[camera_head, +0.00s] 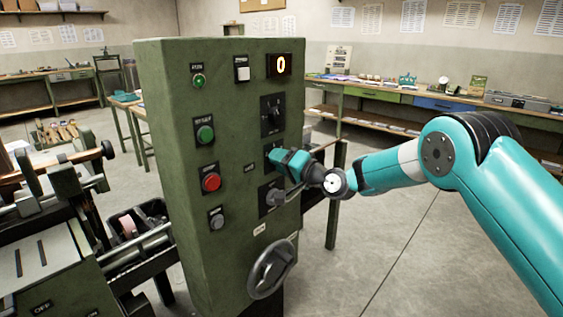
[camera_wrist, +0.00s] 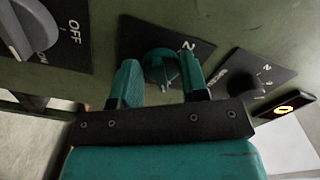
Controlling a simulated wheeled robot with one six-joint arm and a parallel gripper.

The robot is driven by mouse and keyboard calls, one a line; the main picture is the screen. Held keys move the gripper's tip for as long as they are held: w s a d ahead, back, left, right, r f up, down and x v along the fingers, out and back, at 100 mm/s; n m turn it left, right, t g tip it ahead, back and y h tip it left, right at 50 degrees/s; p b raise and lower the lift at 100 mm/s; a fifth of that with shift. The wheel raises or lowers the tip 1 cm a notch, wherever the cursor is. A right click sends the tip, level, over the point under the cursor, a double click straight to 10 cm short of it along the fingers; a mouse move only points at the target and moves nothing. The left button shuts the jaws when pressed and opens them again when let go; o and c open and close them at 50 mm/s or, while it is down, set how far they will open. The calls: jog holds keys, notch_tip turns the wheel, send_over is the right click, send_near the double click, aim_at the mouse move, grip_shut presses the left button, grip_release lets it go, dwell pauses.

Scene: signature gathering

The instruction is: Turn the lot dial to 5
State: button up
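A green control cabinet (camera_head: 222,75) carries a column of dials on black plates. The middle dial (camera_head: 271,147) is mostly hidden behind my gripper (camera_head: 280,158). In the wrist view, my gripper (camera_wrist: 161,78) is open, its two teal fingers either side of a round teal knob (camera_wrist: 160,68) on a plate marked 2. A gap shows between knob and fingers; contact cannot be told. The upper dial (camera_head: 272,115) has a black knob, also in the wrist view (camera_wrist: 243,86). The plate lettering is too small to tell which is the lot dial.
The lit display (camera_head: 280,65) reads 0. A grey switch (camera_head: 274,197) marked OFF sits below the middle dial. A handwheel (camera_head: 272,268) sticks out lower down. Green, red and other buttons (camera_head: 211,182) line the left side. A bench (camera_head: 440,103) stands behind; the floor at right is clear.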

jog(key=shift+c, duration=0.9)
jog(key=shift+f+n+b, duration=0.15)
jog(key=shift+n+b, duration=0.15)
jog(key=shift+b, duration=0.3)
jog(key=shift+w+d+n+b, duration=0.1)
jog(key=shift+n+b, duration=2.7)
jog(key=shift+b, duration=1.3)
jog(key=shift+w+d+n+b, duration=0.1)
jog(key=shift+n+b, duration=2.7)
jog(key=shift+b, duration=1.3)
jog(key=o, duration=0.9)
